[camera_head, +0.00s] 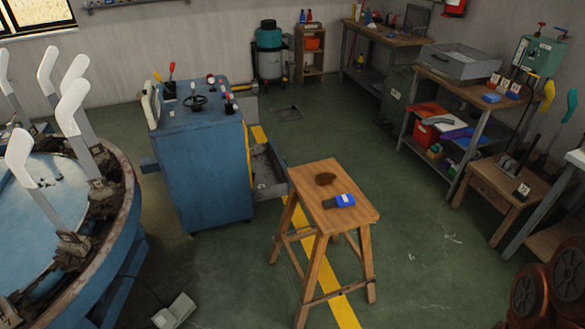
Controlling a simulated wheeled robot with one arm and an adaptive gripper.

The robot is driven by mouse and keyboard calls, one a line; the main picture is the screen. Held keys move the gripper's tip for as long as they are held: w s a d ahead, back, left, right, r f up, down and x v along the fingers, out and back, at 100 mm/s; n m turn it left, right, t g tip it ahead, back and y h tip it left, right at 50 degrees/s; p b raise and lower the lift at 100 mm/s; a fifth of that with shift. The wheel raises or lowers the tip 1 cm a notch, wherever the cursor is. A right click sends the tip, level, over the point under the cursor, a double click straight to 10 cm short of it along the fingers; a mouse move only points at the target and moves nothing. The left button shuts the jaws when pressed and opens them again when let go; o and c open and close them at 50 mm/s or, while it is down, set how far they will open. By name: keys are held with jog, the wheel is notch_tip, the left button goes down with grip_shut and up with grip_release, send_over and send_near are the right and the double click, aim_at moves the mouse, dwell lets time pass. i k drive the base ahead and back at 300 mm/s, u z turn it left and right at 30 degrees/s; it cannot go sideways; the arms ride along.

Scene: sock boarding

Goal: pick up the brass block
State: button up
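I cannot make out a brass block for sure. A wooden stool (303,178) stands in the middle of the floor. On its top lies a flat dark brown patch or object (325,179), too small to identify. Just in front of it lies a small blue object (345,200) with a pale mark and a dark left end. My gripper is not in view.
A blue cabinet (205,165) with levers and a handwheel stands left of the stool. A round machine with white leg forms (72,107) fills the left. Benches (480,105) and a low wooden table (497,187) line the right. Green floor (420,265) is open right of the stool.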

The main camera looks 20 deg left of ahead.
aim_at(324, 178)
jog(key=u, duration=1)
jog(key=i, duration=0.85)
jog(key=u, duration=0.95)
